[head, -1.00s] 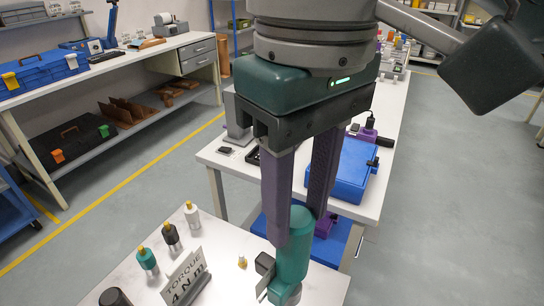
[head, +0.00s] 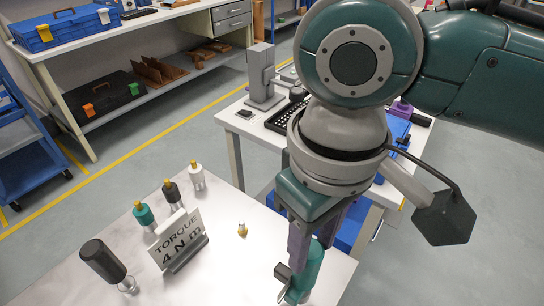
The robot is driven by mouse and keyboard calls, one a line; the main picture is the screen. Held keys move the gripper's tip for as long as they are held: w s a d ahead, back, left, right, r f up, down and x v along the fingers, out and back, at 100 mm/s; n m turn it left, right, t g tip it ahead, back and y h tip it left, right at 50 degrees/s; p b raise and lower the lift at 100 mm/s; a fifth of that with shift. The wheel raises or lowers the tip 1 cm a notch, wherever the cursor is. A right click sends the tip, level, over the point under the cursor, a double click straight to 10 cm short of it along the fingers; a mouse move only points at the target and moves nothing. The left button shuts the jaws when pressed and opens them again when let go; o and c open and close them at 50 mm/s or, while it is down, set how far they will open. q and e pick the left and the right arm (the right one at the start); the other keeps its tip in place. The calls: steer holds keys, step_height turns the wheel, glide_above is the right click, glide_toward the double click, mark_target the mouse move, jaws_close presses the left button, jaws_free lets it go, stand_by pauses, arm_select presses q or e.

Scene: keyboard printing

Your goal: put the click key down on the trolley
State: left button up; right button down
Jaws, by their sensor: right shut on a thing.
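The click key (head: 307,272), a teal cylinder with a grey end and a small dark block at its side, is upright and slightly tilted in my right gripper (head: 316,242). The purple fingers are shut on its upper part. Its lower end is over the near white top (head: 235,284), close to the right edge; I cannot tell whether it touches. My left gripper is out of view. A blue trolley (head: 35,160) with shelves stands at the far left.
On the near top stand a "TORQUE 4 N m" sign (head: 180,240), a black-handled tool (head: 103,262), several small capped bottles (head: 171,193) and a small brass piece (head: 242,229). Behind is a white bench (head: 255,128). The top's front middle is clear.

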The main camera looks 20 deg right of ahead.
mark_target(304, 276)
step_height(304, 276, down, 4)
steer(key=shift+f, duration=0.2)
steer(key=shift+c, duration=2.3)
jaws_free()
